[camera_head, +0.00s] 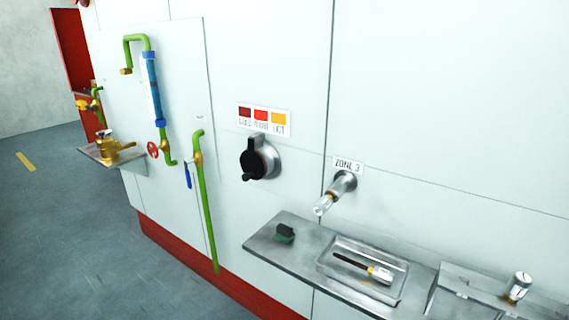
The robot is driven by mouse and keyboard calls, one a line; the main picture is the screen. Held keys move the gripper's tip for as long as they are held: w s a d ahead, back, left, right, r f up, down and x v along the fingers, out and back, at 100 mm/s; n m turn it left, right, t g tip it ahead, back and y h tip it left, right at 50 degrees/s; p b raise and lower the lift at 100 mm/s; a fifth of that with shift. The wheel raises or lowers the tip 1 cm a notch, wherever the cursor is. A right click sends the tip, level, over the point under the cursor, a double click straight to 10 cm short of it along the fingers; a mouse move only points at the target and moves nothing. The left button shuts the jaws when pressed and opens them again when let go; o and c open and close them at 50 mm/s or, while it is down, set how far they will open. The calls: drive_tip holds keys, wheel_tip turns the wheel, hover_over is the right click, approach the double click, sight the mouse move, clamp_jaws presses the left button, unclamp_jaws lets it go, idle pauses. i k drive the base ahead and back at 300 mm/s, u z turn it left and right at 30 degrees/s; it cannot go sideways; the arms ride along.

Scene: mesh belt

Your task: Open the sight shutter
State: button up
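The sight shutter (253,162) appears to be the black round cover with an upright black tab, on a short metal tube (273,160) that sticks out of the white wall. The cover sits over the front of the tube, and no opening shows. A label (263,119) with dark red, red and orange patches is above it. My gripper is not in view.
To the left are green pipes (203,205) with a blue-handled valve. To the right, a metal fitting (338,193) under a "ZONE 3" label juts out.

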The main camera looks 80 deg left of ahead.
sight(252, 166)
drive_tip(key=u, duration=0.1)
drive_tip(key=i, duration=0.15)
drive_tip(key=u, duration=2.85)
drive_tip(key=k, duration=0.9)
drive_tip(key=u, duration=0.2)
drive_tip(key=i, duration=0.85)
drive_tip(key=z, duration=0.15)
